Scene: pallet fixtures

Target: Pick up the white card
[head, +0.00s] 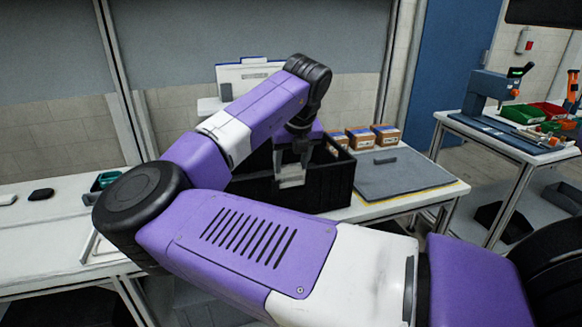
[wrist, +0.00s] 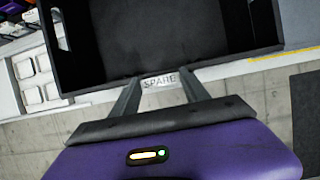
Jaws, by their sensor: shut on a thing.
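The white card (wrist: 160,82), marked "SPARE", lies between my gripper's fingertips in the wrist view. It also shows in the head view as a small pale piece (head: 291,175) at the front of the black crate (head: 335,187). My gripper (wrist: 161,79) is shut on the card, with a finger at each side of it. In the head view my gripper (head: 293,160) points down at the crate's near side. In the wrist view the card is right at the crate's wall (wrist: 215,60); I cannot tell whether they touch.
A grey mat (head: 400,172) lies on the table right of the crate, with several cardboard boxes (head: 385,134) behind. A white board (head: 250,75) stands behind the crate. A second table at right holds a blue machine (head: 490,92) and coloured bins (head: 523,114).

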